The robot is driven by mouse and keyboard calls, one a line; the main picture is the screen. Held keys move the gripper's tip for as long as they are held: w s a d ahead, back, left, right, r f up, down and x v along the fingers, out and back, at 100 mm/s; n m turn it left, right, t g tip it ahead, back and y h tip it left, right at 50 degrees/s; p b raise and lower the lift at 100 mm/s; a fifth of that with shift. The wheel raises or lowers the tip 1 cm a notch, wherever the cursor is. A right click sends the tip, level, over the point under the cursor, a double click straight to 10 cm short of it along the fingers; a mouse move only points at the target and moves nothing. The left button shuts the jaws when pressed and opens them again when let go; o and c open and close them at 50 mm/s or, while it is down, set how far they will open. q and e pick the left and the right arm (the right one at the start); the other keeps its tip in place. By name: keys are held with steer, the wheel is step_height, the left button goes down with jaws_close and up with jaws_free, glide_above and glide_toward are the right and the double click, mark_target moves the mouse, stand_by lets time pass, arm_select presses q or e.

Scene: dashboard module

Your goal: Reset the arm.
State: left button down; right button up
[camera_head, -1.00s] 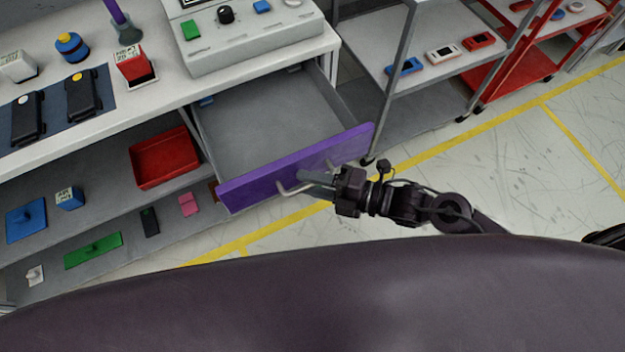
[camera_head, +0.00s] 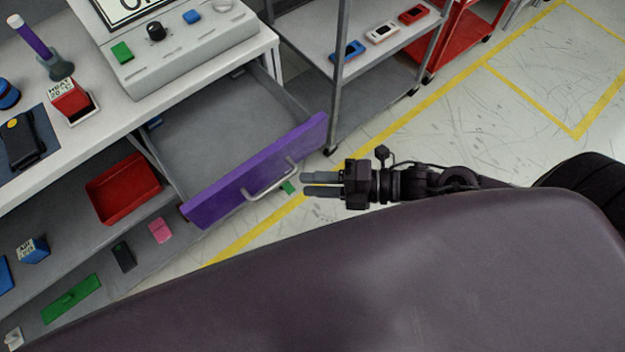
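My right gripper (camera_head: 306,184) is to the right of the open drawer and points left. Its two fingers are parallel with a narrow gap between them, and nothing shows in them. The drawer's purple front (camera_head: 225,190) has a silver handle (camera_head: 270,181); the fingertips are just right of the handle, apart from it. My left gripper is not in view.
The white table (camera_head: 180,80) carries a control panel (camera_head: 165,40) and a red box (camera_head: 72,102). A red tray (camera_head: 122,190) sits on the shelf below. A metal rack (camera_head: 375,75) stands behind the drawer. The floor (camera_head: 470,120) on the right is clear.

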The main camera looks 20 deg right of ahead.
stand_by(0.3)
steer(key=w+d+f+m+t+h, duration=0.2)
steer(key=w+d+f+m+h, duration=0.15)
steer(key=d+f+m, duration=0.35)
steer(key=w+d+f+m+t+h, duration=0.1)
steer(key=w+d+f+m+h, duration=0.3)
steer(key=f, duration=0.6)
steer(key=s+d+f+m+g+h, duration=0.1)
steer(key=s+d+f+m+h, duration=0.35)
steer(key=d+f, duration=0.4)
steer(key=s+a+f+m+g+h+p, duration=0.1)
steer(key=s+f+m+g+h, duration=0.3)
steer(key=s+f, duration=0.6)
steer(key=s+a+f+m+g, duration=0.2)
steer(key=s+a+f+m, duration=0.1)
steer(key=s+f, duration=0.2)
steer(key=s+a+f+m+g+y, duration=0.1)
steer(key=s+a+f+m, duration=0.3)
steer(key=s, duration=0.5)
steer(key=shift+s+f+g, duration=0.35)
steer(key=shift+f+g, duration=0.25)
steer(key=shift+f, duration=0.2)
